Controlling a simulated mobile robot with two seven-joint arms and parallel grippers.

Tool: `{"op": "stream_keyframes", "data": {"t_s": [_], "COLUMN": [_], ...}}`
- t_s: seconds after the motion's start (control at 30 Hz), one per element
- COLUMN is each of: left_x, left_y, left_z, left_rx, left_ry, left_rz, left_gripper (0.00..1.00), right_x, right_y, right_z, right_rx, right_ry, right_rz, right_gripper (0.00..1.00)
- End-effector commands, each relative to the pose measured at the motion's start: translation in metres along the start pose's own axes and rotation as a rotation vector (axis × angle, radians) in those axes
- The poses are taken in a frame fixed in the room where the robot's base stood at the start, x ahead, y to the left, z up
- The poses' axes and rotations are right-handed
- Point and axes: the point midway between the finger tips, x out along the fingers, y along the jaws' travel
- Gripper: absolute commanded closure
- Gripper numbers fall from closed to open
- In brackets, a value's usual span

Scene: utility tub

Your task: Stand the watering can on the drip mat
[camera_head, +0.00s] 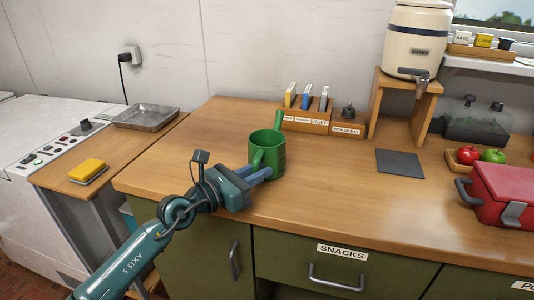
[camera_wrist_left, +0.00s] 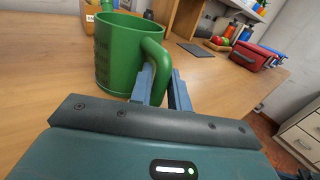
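The green watering can (camera_head: 272,160) stands upright on the wooden counter, its spout pointing up at the back and its handle toward my left gripper. In the left wrist view the can (camera_wrist_left: 118,60) fills the upper left, with its curved handle (camera_wrist_left: 155,52) coming down by my fingers. My left gripper (camera_head: 258,174) has its two blue fingers at the handle, one on each side; the left wrist view shows these fingertips (camera_wrist_left: 163,82) apart. Whether they press on the handle is unclear. The dark grey drip mat (camera_head: 400,163) lies flat and empty to the right. My right gripper is not in view.
A wooden holder (camera_head: 306,121) with upright cards stands behind the can. A cream dispenser (camera_head: 417,40) sits on a wooden stand (camera_head: 405,88) behind the mat. A red box (camera_head: 505,195) and a fruit tray (camera_head: 465,162) are right of it. Counter between can and mat is clear.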

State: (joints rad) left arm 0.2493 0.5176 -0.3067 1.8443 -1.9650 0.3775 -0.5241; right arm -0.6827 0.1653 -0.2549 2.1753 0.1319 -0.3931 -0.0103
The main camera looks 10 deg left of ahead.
Motion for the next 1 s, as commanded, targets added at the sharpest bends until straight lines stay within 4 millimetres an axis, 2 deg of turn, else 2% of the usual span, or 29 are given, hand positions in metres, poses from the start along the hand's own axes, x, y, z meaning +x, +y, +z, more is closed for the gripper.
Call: {"op": "stream_keyframes", "data": {"t_s": [0.03, 0.27, 0.77, 1.0], "left_x": [0.000, -0.001, -0.001, -0.001], "left_y": [0.000, 0.000, 0.000, 0.000], "left_z": [0.000, 0.000, 0.002, 0.020], "left_rx": [0.000, 0.000, 0.002, 0.002], "left_ry": [0.000, 0.000, -0.003, -0.005], "left_rz": [0.000, 0.000, 0.001, 0.001], "left_gripper": [0.82, 1.00, 1.00, 1.00], "right_x": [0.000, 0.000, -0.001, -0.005], "right_y": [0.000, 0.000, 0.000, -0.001], "right_z": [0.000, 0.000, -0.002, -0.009], "right_rx": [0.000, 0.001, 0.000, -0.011], "right_ry": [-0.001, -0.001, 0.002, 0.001], "right_rz": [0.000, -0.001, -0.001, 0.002], "right_gripper": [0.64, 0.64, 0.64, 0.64]}}
